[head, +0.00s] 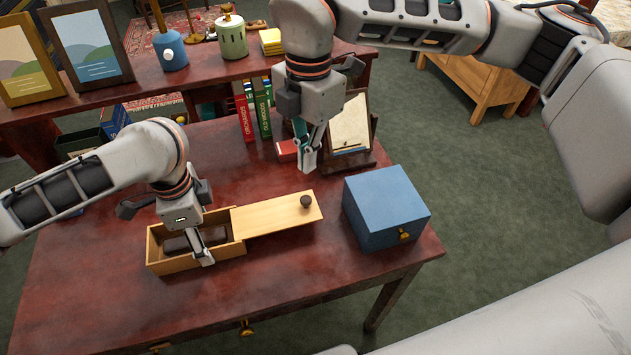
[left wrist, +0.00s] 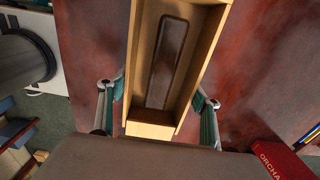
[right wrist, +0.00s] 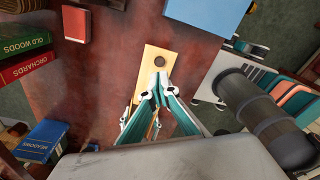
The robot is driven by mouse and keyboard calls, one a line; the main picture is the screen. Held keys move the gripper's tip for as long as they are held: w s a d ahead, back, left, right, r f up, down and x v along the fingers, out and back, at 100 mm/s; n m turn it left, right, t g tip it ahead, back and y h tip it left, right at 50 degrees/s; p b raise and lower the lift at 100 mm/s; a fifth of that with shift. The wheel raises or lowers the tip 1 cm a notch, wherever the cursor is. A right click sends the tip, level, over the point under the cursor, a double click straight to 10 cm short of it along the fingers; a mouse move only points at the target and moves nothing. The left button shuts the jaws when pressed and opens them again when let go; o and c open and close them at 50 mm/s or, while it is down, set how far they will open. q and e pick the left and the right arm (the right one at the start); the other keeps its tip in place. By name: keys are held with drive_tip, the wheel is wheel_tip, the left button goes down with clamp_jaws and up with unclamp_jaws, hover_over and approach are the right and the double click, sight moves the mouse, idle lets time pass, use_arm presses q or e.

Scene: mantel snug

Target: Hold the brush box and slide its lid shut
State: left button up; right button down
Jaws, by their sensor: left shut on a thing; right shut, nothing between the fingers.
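The wooden brush box (head: 167,265) sits on the red-brown table with a dark brush (left wrist: 167,62) inside. Its light wooden lid (head: 268,219) sticks out to the right in the head view, with a dark knob (head: 306,201) near its far end. The box is open over its left part. My left gripper (head: 203,250) is shut on the box, with one finger on each side wall in the left wrist view. My right gripper (head: 306,160) is shut and empty, above the table behind the lid. The lid and knob also show in the right wrist view (right wrist: 157,62).
A blue box (head: 385,208) stands right of the lid, near the table's right edge. A shelf with pictures is at the back. The table front is clear.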

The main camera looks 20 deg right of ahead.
drive_tip(key=w+d+n+g+y, duration=0.25)
drive_tip(key=d+n, duration=0.35)
drive_tip(key=n, duration=1.2)
drive_tip(key=w+d+n+g+y, duration=0.1)
drive_tip(key=w+d+n+y, duration=0.4)
drive_tip(key=n, duration=1.3)
drive_tip(key=shift+t+h, duration=0.25)
drive_tip(key=shift+h, duration=0.3)
drive_tip(key=x, duration=0.4)
drive_tip(key=s+x, duration=0.1)
drive_tip(key=x, duration=0.4)
drive_tip(key=s+r+x, duration=0.1)
drive_tip(key=x, duration=0.3)
drive_tip(key=shift+s+a+f, duration=0.15)
drive_tip(key=shift+s+a, duration=0.15)
drive_tip(key=shift+a, duration=0.15)
